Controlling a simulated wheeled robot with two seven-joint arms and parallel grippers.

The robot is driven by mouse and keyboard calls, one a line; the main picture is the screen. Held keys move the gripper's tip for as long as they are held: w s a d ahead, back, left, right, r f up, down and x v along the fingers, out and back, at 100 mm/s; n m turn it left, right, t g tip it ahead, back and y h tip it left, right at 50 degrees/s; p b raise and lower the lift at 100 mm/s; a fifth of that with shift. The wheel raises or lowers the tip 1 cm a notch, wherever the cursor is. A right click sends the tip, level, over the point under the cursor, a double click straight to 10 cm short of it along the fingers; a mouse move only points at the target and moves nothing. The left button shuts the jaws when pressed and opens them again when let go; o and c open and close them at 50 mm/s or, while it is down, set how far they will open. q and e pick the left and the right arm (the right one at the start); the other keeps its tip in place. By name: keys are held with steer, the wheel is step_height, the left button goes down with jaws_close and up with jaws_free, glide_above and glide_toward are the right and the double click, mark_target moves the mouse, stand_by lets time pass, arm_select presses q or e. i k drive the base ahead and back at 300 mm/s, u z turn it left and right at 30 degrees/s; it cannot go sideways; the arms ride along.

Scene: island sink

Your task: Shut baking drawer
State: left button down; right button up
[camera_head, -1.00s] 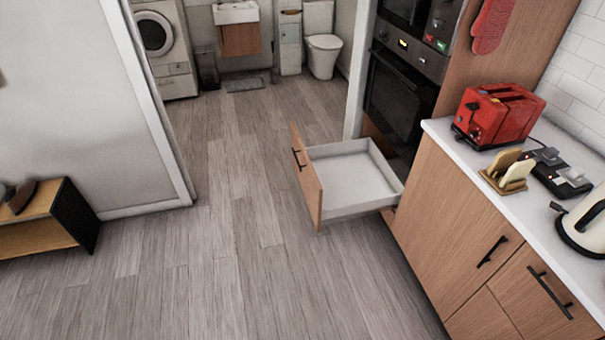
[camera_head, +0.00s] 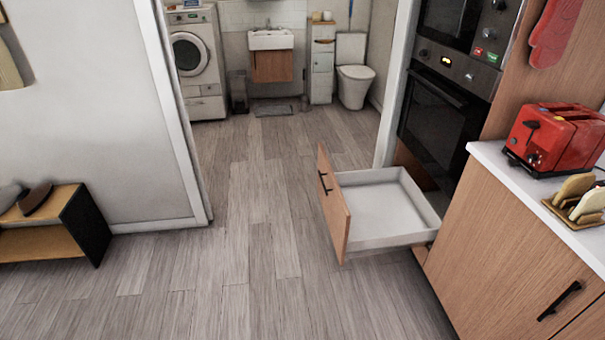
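The baking drawer (camera_head: 385,208) is pulled out below the built-in oven (camera_head: 437,118), low over the floor. Its inside is white and looks empty. Its wooden front panel (camera_head: 335,208) faces left and has a dark handle (camera_head: 324,182). Neither of my grippers shows in the head view, so nothing of mine is seen touching the drawer.
Wooden floor (camera_head: 235,270) lies clear left of and in front of the drawer. A counter cabinet (camera_head: 505,245) with a red toaster (camera_head: 556,138) stands at right. A wall (camera_head: 110,110) and a low shelf (camera_head: 55,235) stand at left. A doorway opens onto a bathroom.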

mark_target(374, 210)
steer(key=u, duration=0.35)
steer(key=i, duration=1.55)
steer(key=z, duration=1)
steer(key=i, duration=0.8)
steer(key=z, duration=0.7)
